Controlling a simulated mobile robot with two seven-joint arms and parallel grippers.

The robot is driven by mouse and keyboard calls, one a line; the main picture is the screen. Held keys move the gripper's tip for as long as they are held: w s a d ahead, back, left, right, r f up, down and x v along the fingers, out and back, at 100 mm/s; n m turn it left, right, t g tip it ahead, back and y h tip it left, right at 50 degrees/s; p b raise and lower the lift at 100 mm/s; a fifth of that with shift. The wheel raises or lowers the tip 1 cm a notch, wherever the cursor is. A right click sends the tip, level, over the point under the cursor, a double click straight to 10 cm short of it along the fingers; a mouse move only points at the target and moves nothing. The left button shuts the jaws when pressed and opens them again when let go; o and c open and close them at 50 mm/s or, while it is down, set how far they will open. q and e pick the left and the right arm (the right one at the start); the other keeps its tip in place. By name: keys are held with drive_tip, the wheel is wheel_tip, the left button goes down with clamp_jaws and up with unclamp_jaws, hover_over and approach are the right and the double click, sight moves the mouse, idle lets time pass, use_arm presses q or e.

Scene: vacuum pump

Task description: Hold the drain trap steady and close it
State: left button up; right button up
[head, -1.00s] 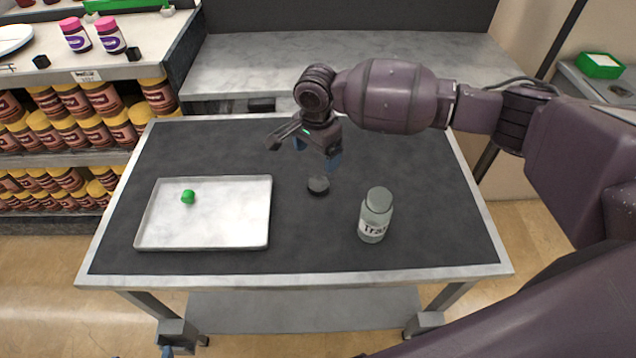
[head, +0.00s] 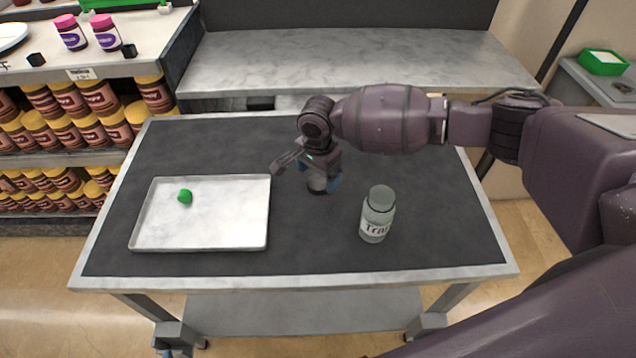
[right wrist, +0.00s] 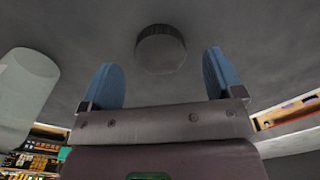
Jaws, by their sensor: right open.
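The drain trap is a pale, see-through bottle (head: 375,222) labelled "Tra…", upright on the dark cart top, right of centre. It also shows in the right wrist view (right wrist: 25,92) at the left edge. A dark grey round cap (head: 318,183) with a ridged side lies on the cart top left of the bottle, apart from it. My right gripper (head: 320,176) is open just over the cap, its blue fingers on either side of it in the picture. In the right wrist view, the cap (right wrist: 160,50) shows between and slightly beyond the open fingertips (right wrist: 163,74). My left gripper is not seen.
A shallow marbled tray (head: 200,238) with a small green object (head: 185,196) occupies the left of the cart. A grey counter (head: 350,62) stands behind. Shelves of brown jars (head: 75,132) stand at left. The cart top around the bottle is clear.

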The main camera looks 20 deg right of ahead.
sight(318, 184)
drive_tip(key=shift+f, duration=1.3)
drive_tip(key=c, duration=1)
